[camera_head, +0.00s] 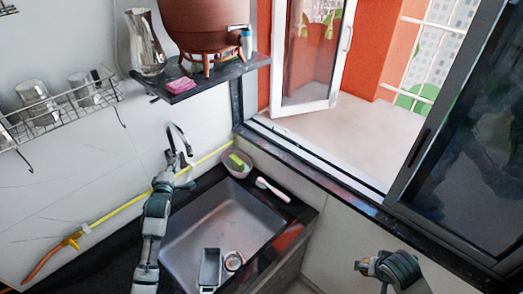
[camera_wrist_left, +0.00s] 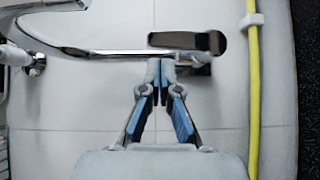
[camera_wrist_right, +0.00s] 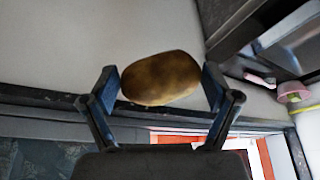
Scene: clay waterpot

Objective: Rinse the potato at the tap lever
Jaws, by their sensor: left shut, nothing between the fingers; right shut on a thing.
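The potato (camera_wrist_right: 162,76) is brown and oval. In the right wrist view it sits between the two fingertips of my right gripper (camera_head: 370,265), which is shut on it. In the head view this gripper is at the lower right, right of the sink (camera_head: 205,228) and away from the tap. The chrome tap (camera_head: 180,138) stands against the wall behind the sink. Its dark flat lever (camera_wrist_left: 188,41) shows in the left wrist view. My left gripper (camera_wrist_left: 160,68) is shut and empty, its tips just below the lever; whether they touch the tap is unclear.
A metal container (camera_head: 210,268) and a round cup (camera_head: 233,261) stand at the sink's near end. A pink bowl (camera_head: 237,168) with a green sponge and a white brush (camera_head: 272,190) lie at its far edge. A yellow hose (camera_head: 120,208) runs along the wall. A shelf (camera_head: 200,78) holds a clay pot (camera_head: 205,25).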

